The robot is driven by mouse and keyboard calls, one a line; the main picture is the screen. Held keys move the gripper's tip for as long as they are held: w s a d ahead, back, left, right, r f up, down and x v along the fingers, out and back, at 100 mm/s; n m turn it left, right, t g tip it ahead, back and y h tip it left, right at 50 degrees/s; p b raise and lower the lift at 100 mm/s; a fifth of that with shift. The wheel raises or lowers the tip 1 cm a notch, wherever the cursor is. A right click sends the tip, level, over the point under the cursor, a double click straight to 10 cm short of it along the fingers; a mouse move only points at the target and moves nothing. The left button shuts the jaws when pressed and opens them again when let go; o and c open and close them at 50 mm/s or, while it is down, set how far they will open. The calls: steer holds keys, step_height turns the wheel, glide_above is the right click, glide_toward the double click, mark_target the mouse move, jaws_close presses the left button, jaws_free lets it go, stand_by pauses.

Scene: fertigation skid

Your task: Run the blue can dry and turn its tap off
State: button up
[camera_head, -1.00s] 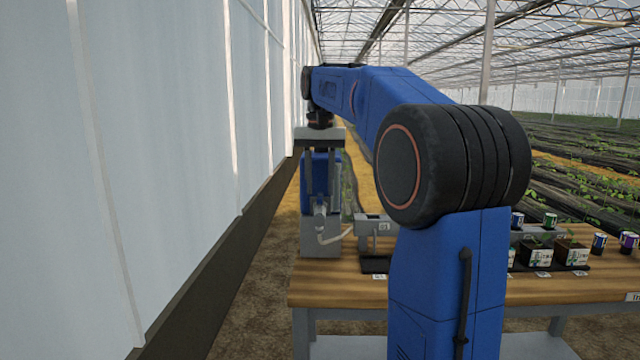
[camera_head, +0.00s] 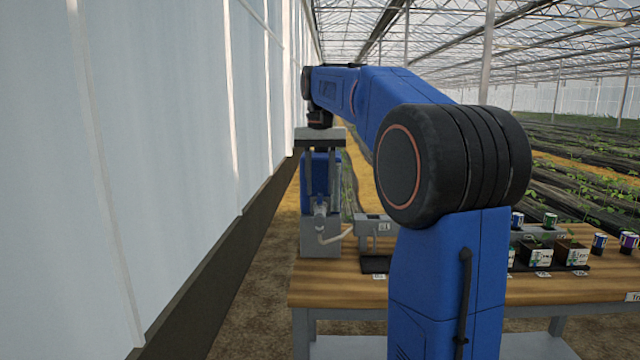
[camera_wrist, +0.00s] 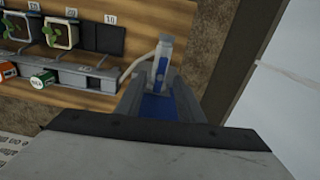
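The blue can (camera_head: 320,173) stands upright on a grey stand (camera_head: 320,242) at the left end of the bench. Its tap (camera_head: 320,211) is on the near side, with a pale hose (camera_head: 335,236) running right. My gripper (camera_head: 323,192) points down over the can, its two fingers spread apart in front of or beside the can's upper part; contact cannot be told. In the wrist view, blue of the can (camera_wrist: 158,107) shows between the fingers, and the pale tap (camera_wrist: 162,62) shows beyond it. The tap's setting and the can's level cannot be read.
A grey trough (camera_head: 376,226) lies right of the can, above a dark tray (camera_head: 375,264). Potted seedlings (camera_head: 571,254) and small cups (camera_head: 599,243) stand farther right on the wooden bench (camera_head: 340,290). The greenhouse wall (camera_head: 170,170) runs close on the left.

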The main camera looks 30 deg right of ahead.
mark_target(320, 195)
steer(key=shift+m, duration=0.4)
steer(key=shift+f, duration=0.1)
steer(key=shift+f, duration=2.15)
jaws_close()
jaws_free()
steer(key=shift+f, duration=0.25)
